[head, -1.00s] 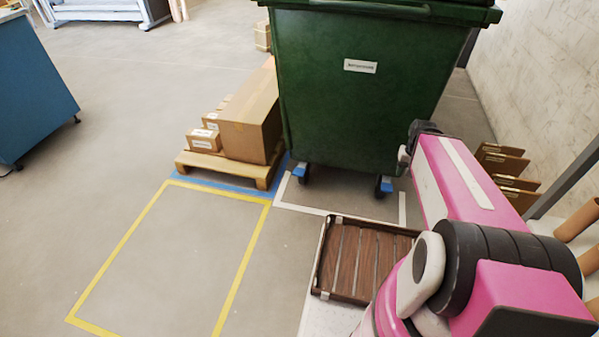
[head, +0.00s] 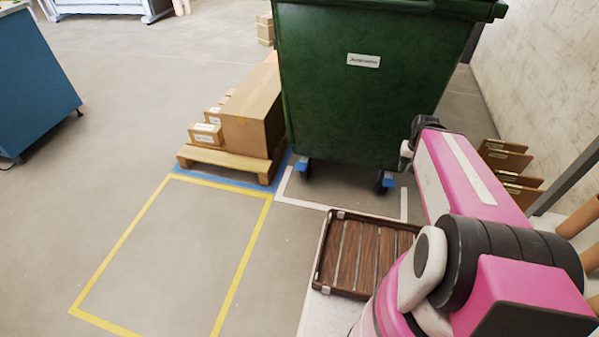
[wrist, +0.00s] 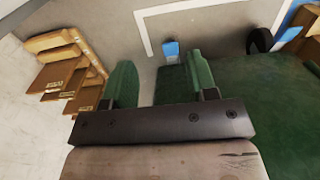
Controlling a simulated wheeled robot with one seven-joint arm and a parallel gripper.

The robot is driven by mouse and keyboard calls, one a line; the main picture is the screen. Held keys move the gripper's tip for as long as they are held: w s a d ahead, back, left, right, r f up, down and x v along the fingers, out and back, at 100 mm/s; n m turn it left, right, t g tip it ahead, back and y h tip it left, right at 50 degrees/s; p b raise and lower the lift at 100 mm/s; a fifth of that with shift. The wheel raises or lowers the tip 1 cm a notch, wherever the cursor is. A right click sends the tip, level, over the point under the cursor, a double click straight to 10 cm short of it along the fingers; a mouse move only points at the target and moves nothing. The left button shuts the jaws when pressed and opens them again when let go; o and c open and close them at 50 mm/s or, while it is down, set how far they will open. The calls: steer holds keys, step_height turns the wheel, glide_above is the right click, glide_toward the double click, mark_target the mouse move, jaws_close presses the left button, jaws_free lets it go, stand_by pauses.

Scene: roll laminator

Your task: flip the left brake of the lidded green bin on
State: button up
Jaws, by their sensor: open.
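The lidded green bin (head: 375,95) stands upright on casters behind a white floor outline, with a white label on its front. Two blue brake pedals show at its base in the head view: the left one (head: 302,166) and the right one (head: 388,182). Their exact tilt is too small to tell. In the wrist view the bin (wrist: 275,105) fills the right side. My gripper is not visible in the head view.
A pallet (head: 228,163) with cardboard boxes (head: 250,110) stands left of the bin. A slatted brown tray (head: 365,255) lies in front. Boards (head: 507,158) lean by the right wall. The yellow-outlined floor (head: 170,255) is clear.

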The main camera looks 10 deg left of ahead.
steer(key=c, duration=0.5)
steer(key=shift+w+a+f, duration=0.15)
steer(key=shift+w+a, duration=0.1)
steer(key=shift+w, duration=0.1)
steer(key=c, duration=0.5)
steer(key=w+a+f, duration=0.3)
steer(key=w+a, duration=0.4)
steer(key=shift+w+a+f+t, duration=0.25)
steer(key=shift+w+f+t, duration=0.05)
steer(key=shift+f, duration=0.05)
steer(key=w+a+f, duration=0.4)
steer(key=a, duration=0.8)
steer(key=w+a+f+t, duration=0.1)
steer(key=w+a+f, duration=0.3)
steer(key=a, duration=0.8)
steer(key=w+a+f, duration=0.4)
steer(key=a+f, duration=0.1)
steer(key=a, duration=0.8)
steer(key=shift+w+f+t, duration=0.2)
steer(key=shift+f+t, duration=0.1)
steer(key=shift+t, duration=0.1)
